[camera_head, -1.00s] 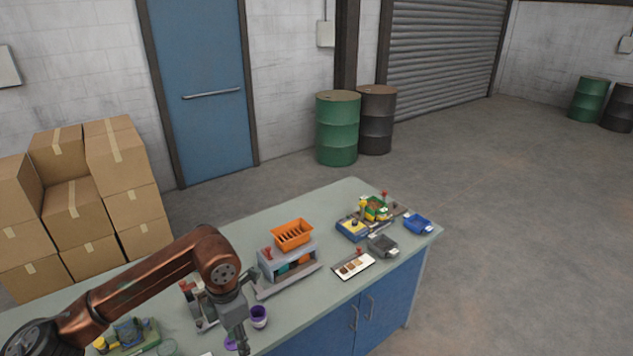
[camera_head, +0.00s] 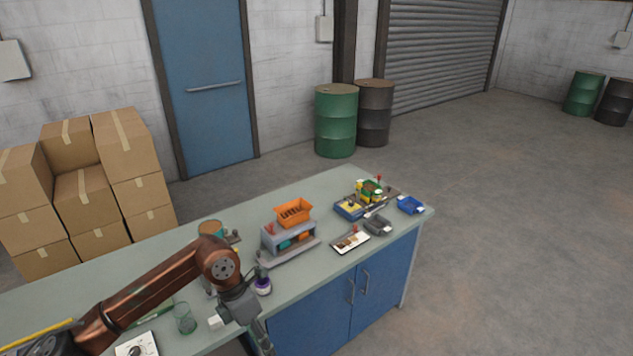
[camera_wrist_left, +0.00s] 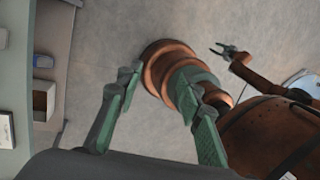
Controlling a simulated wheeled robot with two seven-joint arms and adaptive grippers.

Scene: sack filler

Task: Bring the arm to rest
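My left arm comes in from the left in the head view, over the near edge of the workbench (camera_head: 100,285). Its gripper (camera_head: 264,342) points down beside the bench front, close to the blue cabinet doors. In the left wrist view the left gripper's two green fingers (camera_wrist_left: 162,108) stand well apart with nothing between them; floor and parts of my own body show beyond. My right gripper (camera_wrist_left: 226,51) appears small at the upper right of the wrist view, its jaws spread and empty, above bare floor. It is outside the head view.
On the bench are an orange bin (camera_head: 294,213) on a grey stand, a purple cup (camera_head: 263,287), a green glass (camera_head: 184,318), and blue (camera_head: 410,205) and grey trays (camera_head: 377,226). Cardboard boxes (camera_head: 83,198) stand behind.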

